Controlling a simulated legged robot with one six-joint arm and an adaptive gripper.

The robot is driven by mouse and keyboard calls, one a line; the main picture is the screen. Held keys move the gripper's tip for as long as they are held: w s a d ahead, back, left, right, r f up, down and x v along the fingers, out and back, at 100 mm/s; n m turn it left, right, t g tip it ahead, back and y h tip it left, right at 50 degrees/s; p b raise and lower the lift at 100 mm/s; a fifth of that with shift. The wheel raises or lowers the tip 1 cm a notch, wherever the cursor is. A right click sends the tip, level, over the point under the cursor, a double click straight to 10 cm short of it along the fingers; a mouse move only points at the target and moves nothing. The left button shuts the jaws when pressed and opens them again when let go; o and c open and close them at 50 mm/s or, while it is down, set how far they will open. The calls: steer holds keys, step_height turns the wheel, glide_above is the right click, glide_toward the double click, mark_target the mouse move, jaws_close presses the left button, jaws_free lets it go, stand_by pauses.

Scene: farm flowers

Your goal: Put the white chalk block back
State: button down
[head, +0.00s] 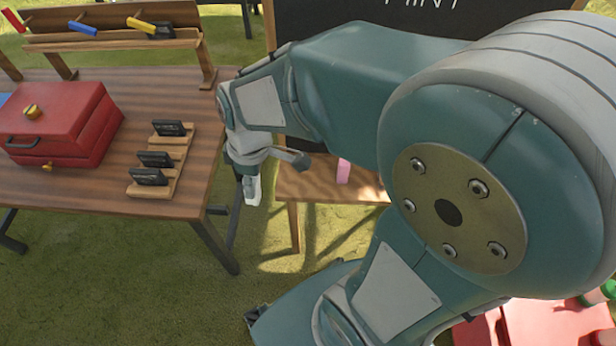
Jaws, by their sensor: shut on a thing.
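My gripper (254,172) hangs beside the small wooden table, in the gap between it and the larger table. It is shut on a small pale block that looks like the white chalk block (252,190), held with its lower end pointing down. My arm covers much of the view, so the contact between fingers and block is hard to make out. A pink block (343,170) stands on the small wooden table (310,187), partly below my arm. A blackboard (330,12) with chalk lettering stands behind; my arm hides most of it.
The larger wooden table (95,200) at left bears a red toolbox (58,120), several dark tags on wooden holders (178,140) and a wooden rack (110,40) with coloured-handled items. A red object (545,325) shows at lower right. Grass lies between the tables.

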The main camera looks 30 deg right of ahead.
steer(key=shift+n+h, duration=0.6)
steer(key=w+d+f, duration=0.2)
steer(key=d+f, duration=0.1)
steer(key=d, duration=0.2)
steer(key=w+d+f, duration=0.1)
steer(key=d+f, duration=0.2)
steer(key=d, duration=0.2)
steer(key=w+d+f, duration=0.2)
steer(key=d+f, duration=0.1)
steer(key=d, duration=0.2)
steer(key=shift+w+d, duration=0.2)
steer(key=shift+w, duration=0.1)
step_height(320, 180, down, 3)
steer(key=shift+w+d+f, duration=0.1)
steer(key=shift+f, duration=0.05)
steer(key=shift+c, duration=1.9)
jaws_free()
